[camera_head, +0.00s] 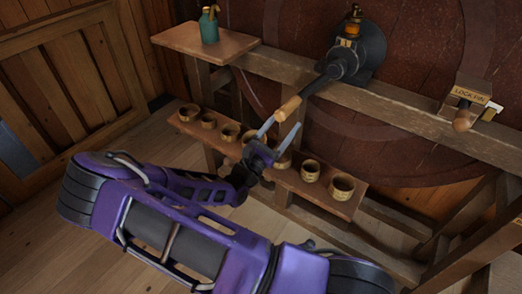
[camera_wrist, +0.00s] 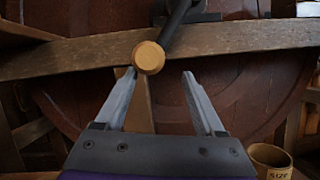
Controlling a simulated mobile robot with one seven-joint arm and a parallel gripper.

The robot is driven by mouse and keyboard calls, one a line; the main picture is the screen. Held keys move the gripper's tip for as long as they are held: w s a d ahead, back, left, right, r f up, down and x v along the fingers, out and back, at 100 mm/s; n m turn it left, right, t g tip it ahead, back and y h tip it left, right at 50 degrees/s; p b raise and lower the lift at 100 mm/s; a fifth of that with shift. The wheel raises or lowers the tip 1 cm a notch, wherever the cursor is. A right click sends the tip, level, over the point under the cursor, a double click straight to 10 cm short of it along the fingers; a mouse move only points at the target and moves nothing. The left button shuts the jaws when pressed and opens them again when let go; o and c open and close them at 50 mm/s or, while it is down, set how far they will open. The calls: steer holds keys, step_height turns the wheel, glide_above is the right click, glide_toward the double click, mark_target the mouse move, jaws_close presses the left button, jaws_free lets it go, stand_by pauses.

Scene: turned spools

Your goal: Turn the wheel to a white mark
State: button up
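A large dark red-brown round wheel (camera_head: 400,125) stands upright behind a wooden beam. A black crank (camera_head: 322,82) comes out of a dark hub (camera_head: 362,52) and ends in a light wooden handle (camera_head: 288,108). The handle's round end (camera_wrist: 148,58) also shows in the wrist view. My gripper (camera_head: 279,131) is open and empty, its fingertips just below the handle. In the wrist view the handle end is just beyond the fingertips, nearer the left one. A small white piece (camera_head: 491,111) shows beside the lock pin block; I cannot tell if it is a mark.
A block labelled LOCK PIN (camera_head: 470,97) with a wooden knob sits on the beam (camera_head: 400,100) at right. A low shelf (camera_head: 318,190) behind my gripper holds several small labelled cups. A green bottle (camera_head: 209,27) stands on a side shelf (camera_head: 190,40). Open floor lies at the left.

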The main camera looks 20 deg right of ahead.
steer(key=v, duration=1.2)
steer(key=shift+s+a, duration=0.15)
steer(key=shift+a, duration=0.2)
steer(key=n+t+y+p, duration=0.2)
steer(key=n+p, duration=0.3)
steer(key=p, duration=0.3)
glide_toward(295, 97)
steer(key=x, duration=0.6)
steer(key=shift+d, duration=0.25)
jaws_close()
stand_by(0.4)
